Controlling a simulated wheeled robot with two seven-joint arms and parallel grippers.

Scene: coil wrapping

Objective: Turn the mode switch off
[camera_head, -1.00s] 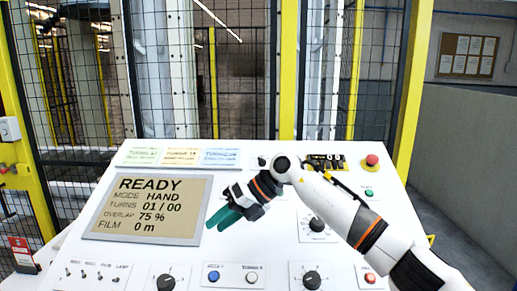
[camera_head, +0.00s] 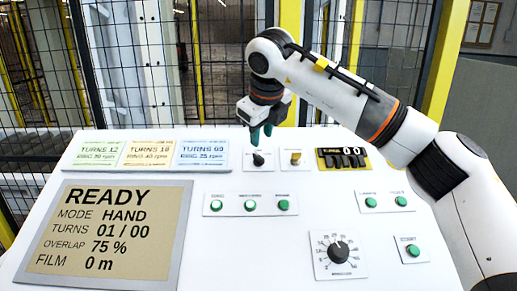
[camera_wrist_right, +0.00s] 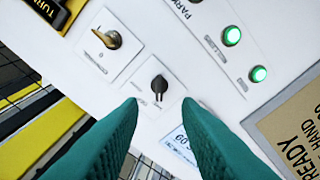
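In the wrist view the same black switch (camera_wrist_right: 159,84) lies just beyond and between my fingertips. My right gripper (camera_head: 262,133) points down above this switch, its green fingers apart and empty. They also show in the wrist view (camera_wrist_right: 160,104). The display (camera_head: 110,232) reads READY, MODE HAND. My left gripper is out of view.
A brass-coloured key-like switch (camera_head: 295,158) is right beside the black one, then a black counter (camera_head: 344,158). Coloured cards (camera_head: 202,153) lie to the left. Green buttons (camera_head: 249,205) and a large dial (camera_head: 337,249) are lower. A mesh fence (camera_head: 225,65) stands behind.

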